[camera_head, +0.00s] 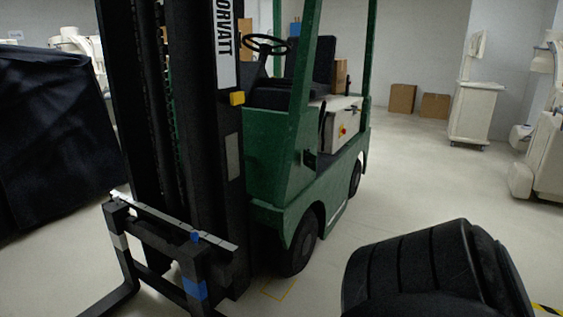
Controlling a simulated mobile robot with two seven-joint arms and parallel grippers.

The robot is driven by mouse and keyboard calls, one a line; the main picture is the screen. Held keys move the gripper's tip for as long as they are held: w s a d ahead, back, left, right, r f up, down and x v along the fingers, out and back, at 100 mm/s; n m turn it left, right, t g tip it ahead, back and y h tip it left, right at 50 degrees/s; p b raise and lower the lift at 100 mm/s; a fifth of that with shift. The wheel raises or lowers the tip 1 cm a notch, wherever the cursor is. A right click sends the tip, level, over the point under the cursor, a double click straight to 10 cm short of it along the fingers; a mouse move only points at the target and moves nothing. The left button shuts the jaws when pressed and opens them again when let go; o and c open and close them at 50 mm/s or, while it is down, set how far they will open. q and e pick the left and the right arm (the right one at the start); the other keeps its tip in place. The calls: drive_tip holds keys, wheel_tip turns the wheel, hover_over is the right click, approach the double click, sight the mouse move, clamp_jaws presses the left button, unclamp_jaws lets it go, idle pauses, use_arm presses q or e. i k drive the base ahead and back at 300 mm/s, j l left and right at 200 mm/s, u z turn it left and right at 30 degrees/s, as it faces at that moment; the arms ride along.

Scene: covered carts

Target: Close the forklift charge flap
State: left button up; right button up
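A green forklift (270,155) stands in the middle of the head view, with its dark mast and forks toward me. On its side behind the seat is a pale panel or box (335,132) with a red and yellow button (342,130). A narrow dark part is at its near edge. I cannot tell which piece is the charge flap or how far open it is. Neither of my grippers is in view.
A dark covered cart (50,135) stands at the left. Pale machines (480,105) stand at the right, and cardboard boxes (402,98) sit by the back wall. A large black ribbed shape fills the lower right. Floor right of the forklift is open.

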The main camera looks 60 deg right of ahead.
sight(310, 160)
drive_tip(key=z, duration=2.2)
drive_tip(key=i+j+z, duration=0.2)
drive_tip(key=i, duration=0.25)
drive_tip(key=i+j+z, duration=0.1)
drive_tip(key=i+z, duration=0.15)
drive_tip(key=i, duration=0.2)
drive_tip(key=i+j+z, duration=0.2)
drive_tip(key=i+j, duration=0.1)
drive_tip(key=i, duration=0.15)
